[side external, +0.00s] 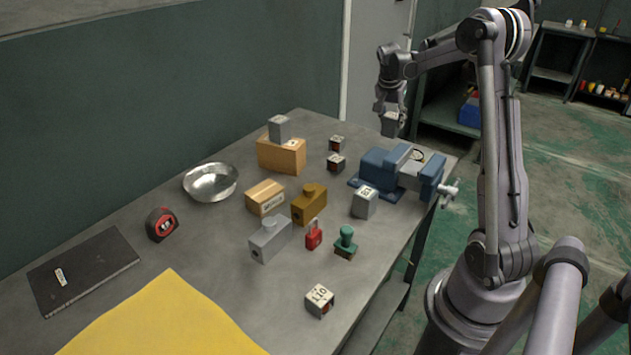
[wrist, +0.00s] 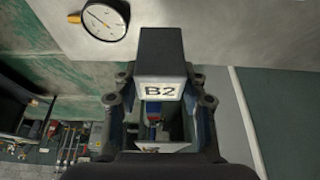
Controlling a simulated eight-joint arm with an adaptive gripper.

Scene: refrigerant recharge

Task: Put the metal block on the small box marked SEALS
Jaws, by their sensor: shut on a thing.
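My gripper (side external: 391,108) is raised above the far end of the table, near the wall. It is shut on a grey metal block (side external: 390,124), held clear of everything. In the wrist view the block (wrist: 160,50) sits between the fingers (wrist: 160,82) and carries a B2 label. A small cardboard box (side external: 265,198) with a label stands mid-table, its top bare; its print is too small to read. A larger cardboard box (side external: 281,155) behind it has another grey block (side external: 279,128) on top. My gripper is up and to the right of both boxes.
A blue vise (side external: 380,172) stands at the right edge, with a round gauge (wrist: 105,18) near it. Around the small box are a brass block (side external: 310,205), a silver block (side external: 270,241), a metal bowl (side external: 211,183) and a red padlock (side external: 314,236).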

